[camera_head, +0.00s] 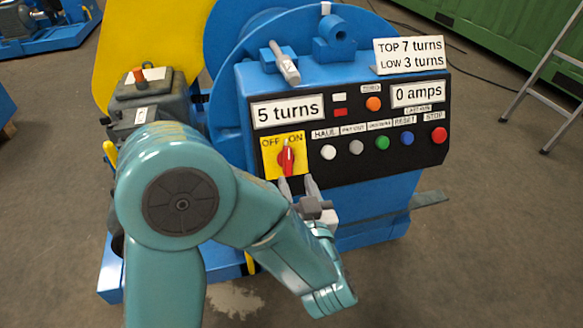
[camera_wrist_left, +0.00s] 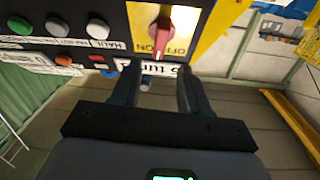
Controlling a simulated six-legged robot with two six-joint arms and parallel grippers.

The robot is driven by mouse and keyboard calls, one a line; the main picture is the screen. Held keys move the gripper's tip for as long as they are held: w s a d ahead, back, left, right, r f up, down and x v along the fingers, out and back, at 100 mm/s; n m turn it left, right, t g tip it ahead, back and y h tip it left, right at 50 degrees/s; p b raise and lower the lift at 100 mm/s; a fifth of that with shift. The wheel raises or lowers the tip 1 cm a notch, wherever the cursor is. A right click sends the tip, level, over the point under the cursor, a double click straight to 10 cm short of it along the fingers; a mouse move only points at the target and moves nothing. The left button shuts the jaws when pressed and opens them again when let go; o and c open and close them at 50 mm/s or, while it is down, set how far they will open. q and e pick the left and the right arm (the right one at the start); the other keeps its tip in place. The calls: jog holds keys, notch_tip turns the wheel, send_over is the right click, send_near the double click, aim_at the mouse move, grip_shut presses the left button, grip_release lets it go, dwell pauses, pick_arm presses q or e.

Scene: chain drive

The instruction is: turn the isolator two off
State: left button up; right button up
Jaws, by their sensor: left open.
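A red rotary isolator knob (camera_head: 287,157) sits on a yellow plate (camera_head: 269,164) marked OFF and ON, at the lower left of the black control panel. The knob stands roughly upright, its upper end nearer ON. No number for it is readable. My left gripper (camera_head: 297,182) is open and empty, with its fingertips just below the knob in the head view. The left wrist view shows the knob (camera_wrist_left: 160,34) upside down, beyond the two spread fingers (camera_wrist_left: 157,76) and not between them. My right gripper is in neither view.
The panel (camera_head: 345,168) has several push buttons to the right of the knob, including a red STOP button (camera_head: 438,135). Displays read 5 turns (camera_head: 287,112) and 0 amps (camera_head: 418,93). A grey lever (camera_head: 285,64) stands on top. A ladder (camera_head: 548,80) is at the right.

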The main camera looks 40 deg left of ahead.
aim_at(289, 160)
pick_arm(q)
jog(key=x, duration=0.6)
jog(key=shift+w+a+b, duration=0.2)
jog(key=shift+w+b, duration=0.05)
jog(key=shift+b, duration=0.15)
grip_shut()
